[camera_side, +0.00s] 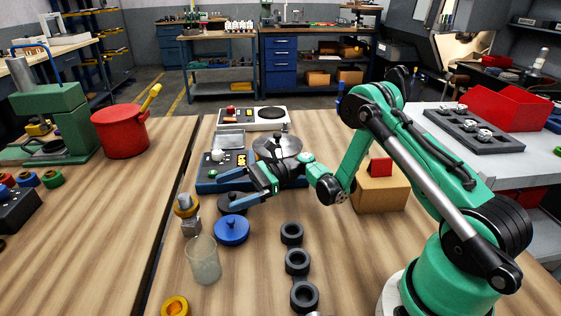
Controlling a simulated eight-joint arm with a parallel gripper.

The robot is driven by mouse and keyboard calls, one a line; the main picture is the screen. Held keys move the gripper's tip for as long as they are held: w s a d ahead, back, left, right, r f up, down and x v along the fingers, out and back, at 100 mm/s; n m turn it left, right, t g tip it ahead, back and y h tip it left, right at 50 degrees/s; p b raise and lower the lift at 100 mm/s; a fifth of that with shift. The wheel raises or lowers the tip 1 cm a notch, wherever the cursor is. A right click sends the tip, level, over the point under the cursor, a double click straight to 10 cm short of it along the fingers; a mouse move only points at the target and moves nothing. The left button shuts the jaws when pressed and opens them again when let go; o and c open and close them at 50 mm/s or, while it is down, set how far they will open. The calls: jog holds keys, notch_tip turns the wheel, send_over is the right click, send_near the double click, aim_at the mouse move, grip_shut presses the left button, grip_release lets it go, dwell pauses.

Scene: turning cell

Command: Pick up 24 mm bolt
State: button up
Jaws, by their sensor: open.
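Nothing shows between the fingers. To the left of the fingertips, a small grey metal piece with an orange-yellow ring (186,206) stands near the table's left edge. A grey metal block (191,227) shows right below it. One of these may be the 24 mm bolt, but I cannot tell which at this size. The gripper is apart from both. A blue round lidded piece (231,230) lies just below the fingers, and a dark round piece is partly hidden behind them.
A clear glass (204,260) stands in front of the metal pieces. Several black rings (297,262) line the table's middle. A blue scale (214,183) is behind the gripper, and a cardboard box (381,190) is at right. A gap separates the left table, with its red pot (120,132).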

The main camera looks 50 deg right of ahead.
aim_at(175, 207)
jog(key=shift+s+d+f+y, duration=0.15)
jog(key=shift+s+f+y, duration=0.05)
jog(key=shift+f+y, duration=0.1)
jog(key=shift+a+m, duration=0.2)
jog(key=shift+m, duration=0.1)
jog(key=x, duration=1.1)
jog(key=shift+w+a, duration=0.2)
jog(key=shift+w, duration=0.1)
